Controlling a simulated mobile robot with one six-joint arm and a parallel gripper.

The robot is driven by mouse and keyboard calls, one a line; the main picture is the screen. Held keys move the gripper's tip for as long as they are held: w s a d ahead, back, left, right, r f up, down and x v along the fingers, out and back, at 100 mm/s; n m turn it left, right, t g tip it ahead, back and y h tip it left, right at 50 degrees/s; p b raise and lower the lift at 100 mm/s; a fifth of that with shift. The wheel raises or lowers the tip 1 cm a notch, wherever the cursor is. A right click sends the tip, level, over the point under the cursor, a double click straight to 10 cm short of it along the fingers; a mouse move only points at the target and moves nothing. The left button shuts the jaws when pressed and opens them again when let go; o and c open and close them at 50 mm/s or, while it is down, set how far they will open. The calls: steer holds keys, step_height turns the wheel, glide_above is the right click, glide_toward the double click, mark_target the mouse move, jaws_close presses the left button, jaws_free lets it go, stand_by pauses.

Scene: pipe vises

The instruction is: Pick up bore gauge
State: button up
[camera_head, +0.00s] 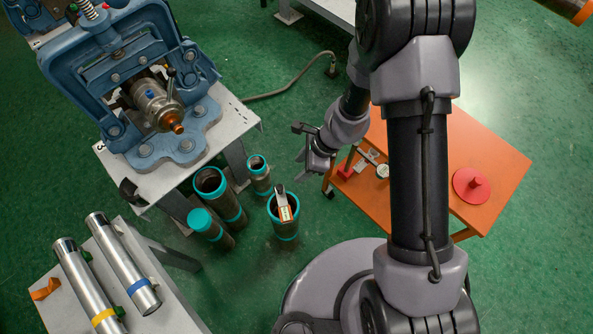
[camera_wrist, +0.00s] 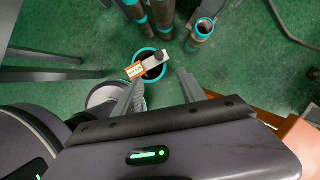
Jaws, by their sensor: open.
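My gripper (camera_head: 301,143) is open and empty, left of the orange table in the head view. In the wrist view its two fingers (camera_wrist: 160,82) are spread, with nothing between them. An orange-and-white device (camera_head: 285,212) with a dark end rests at the mouth of a teal-rimmed pipe (camera_head: 285,231). In the wrist view this device (camera_wrist: 147,65) lies beyond the fingertips, apart from them. A gauge with a round dial (camera_head: 382,171) and a metal body lies on the orange table, partly beside my arm. I cannot tell for certain which is the bore gauge.
Several other teal-rimmed pipes (camera_head: 211,181) stand on the green floor. A blue vise (camera_head: 188,146) stands on a grey table (camera_head: 241,117). The orange table (camera_head: 497,150) carries a red flanged piece (camera_head: 472,186). Two silver tubes (camera_head: 122,265) lie on a bench at lower left.

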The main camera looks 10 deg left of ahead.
mark_target(281, 186)
steer(key=b+x, duration=0.8)
steer(key=x, duration=0.9)
steer(key=shift+a, duration=0.2)
steer(key=shift+r, duration=0.15)
jaws_close()
